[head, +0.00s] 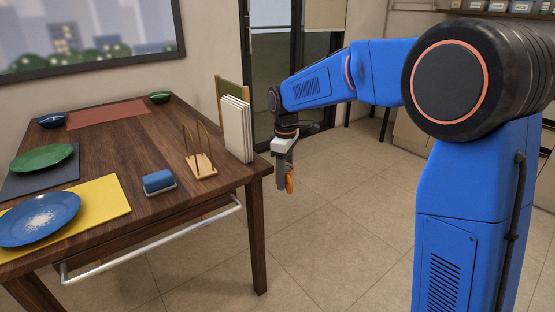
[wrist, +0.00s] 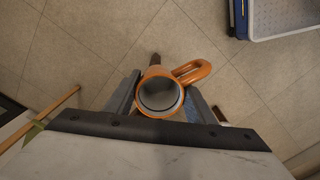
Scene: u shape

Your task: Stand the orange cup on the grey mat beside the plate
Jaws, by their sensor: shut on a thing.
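My gripper (head: 284,174) is shut on the orange cup (head: 289,183), out over the floor to the right of the table. In the wrist view the cup (wrist: 154,81) sits between the two fingers (wrist: 160,100), its opening facing the camera and its handle pointing to the upper right. The inside of the cup looks grey and empty. The grey mat (head: 18,186) lies on the table's left part. A green plate (head: 41,158) rests on it.
The wooden table (head: 120,150) also holds a yellow mat (head: 112,196) with a blue plate (head: 40,218), a blue sponge (head: 158,181), a wooden rack (head: 201,165), upright white boards (head: 237,128), a red mat (head: 108,113) and bowls. A rail (head: 150,245) runs along its front.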

